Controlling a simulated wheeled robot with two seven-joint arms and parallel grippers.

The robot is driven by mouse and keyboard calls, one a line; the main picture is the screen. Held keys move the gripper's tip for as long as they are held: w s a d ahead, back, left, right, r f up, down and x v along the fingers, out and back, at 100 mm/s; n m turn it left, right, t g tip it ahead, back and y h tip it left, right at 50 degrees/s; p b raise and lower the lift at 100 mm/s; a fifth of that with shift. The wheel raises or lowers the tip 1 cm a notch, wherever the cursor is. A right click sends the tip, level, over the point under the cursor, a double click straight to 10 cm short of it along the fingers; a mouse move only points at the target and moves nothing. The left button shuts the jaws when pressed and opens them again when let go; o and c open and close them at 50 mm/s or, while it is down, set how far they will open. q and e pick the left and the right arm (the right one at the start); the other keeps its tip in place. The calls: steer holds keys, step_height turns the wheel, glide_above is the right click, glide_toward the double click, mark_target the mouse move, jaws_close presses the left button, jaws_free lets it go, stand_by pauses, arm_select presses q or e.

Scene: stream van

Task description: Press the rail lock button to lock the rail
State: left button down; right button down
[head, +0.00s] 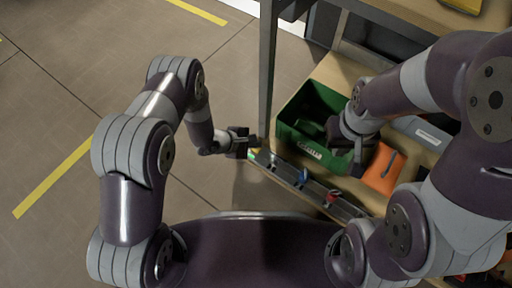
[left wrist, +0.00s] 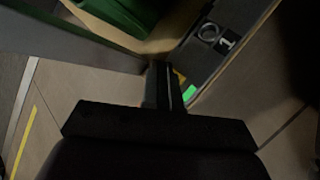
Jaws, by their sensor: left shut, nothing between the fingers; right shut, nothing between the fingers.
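The rail (head: 315,188) is a dark strip along the front edge of the wooden worktop; it also shows in the left wrist view (left wrist: 215,60). It bears a ring-shaped round feature (left wrist: 208,32) beside a "1" label (left wrist: 228,40). A small bright green patch (left wrist: 189,93) and a yellow patch lie at the rail's left end. I cannot tell which part is the lock button. My left gripper (head: 252,150) is shut and empty at this end, with its fingertips (left wrist: 168,85) close to the green patch; contact is unclear. My right gripper (head: 358,160) is shut above the green crate's right side.
A green crate (head: 308,155) stands behind the rail. A grey post (head: 267,70) rises just behind my left gripper. A blue piece (head: 303,177) and a red piece (head: 332,197) sit along the rail. An orange item (head: 383,168) lies to the right. Open floor lies left.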

mark_target(254, 150)
arm_select(q)
steer(key=shift+f, duration=0.3)
steer(key=shift+f, duration=0.55)
stand_by(0.5)
steer(key=shift+r, duration=0.15)
steer(key=shift+r+p, duration=0.9)
step_height(254, 150, up, 6)
steer(key=p, duration=0.6)
